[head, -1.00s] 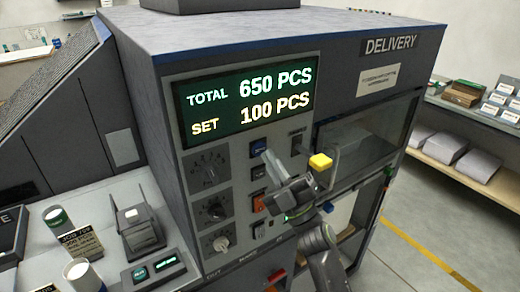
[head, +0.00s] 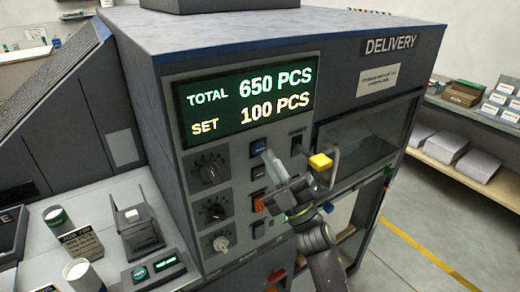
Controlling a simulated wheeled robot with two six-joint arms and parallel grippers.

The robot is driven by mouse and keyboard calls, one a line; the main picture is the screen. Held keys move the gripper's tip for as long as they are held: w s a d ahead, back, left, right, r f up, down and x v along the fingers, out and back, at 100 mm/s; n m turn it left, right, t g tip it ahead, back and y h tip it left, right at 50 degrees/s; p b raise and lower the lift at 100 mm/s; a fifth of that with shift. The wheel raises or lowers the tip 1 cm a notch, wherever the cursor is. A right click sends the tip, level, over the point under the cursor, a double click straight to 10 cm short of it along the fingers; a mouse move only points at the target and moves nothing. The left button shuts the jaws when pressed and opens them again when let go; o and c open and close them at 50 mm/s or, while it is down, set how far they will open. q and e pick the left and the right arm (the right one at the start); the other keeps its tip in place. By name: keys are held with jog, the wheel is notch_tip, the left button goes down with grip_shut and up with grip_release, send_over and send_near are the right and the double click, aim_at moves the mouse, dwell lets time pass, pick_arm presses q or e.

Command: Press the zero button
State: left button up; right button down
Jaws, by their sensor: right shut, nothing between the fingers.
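The grey machine's control panel (head: 226,232) carries a column of buttons. My left gripper is out of view.
A lit display (head: 248,100) reads TOTAL 650 PCS and SET 100 PCS. Several dials (head: 213,211) are left of the buttons. A small unit (head: 152,272) with a green-lit button and readout sits lower left.

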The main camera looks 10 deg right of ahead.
jog(key=shift+w, duration=0.1)
jog(key=shift+w+a, duration=0.15)
jog(key=shift+w, duration=0.15)
jog(key=shift+w+a, duration=0.15)
jog(key=shift+w, duration=0.3)
dwell(0.6)
jog(key=shift+s, duration=0.1)
jog(key=shift+s+d, duration=0.3)
jog(key=shift+s, duration=0.45)
jog(key=s, duration=0.1)
jog(key=s+d+p, duration=0.1)
jog(key=s, duration=0.1)
jog(key=s+p, duration=0.1)
jog(key=shift+s+d, duration=0.35)
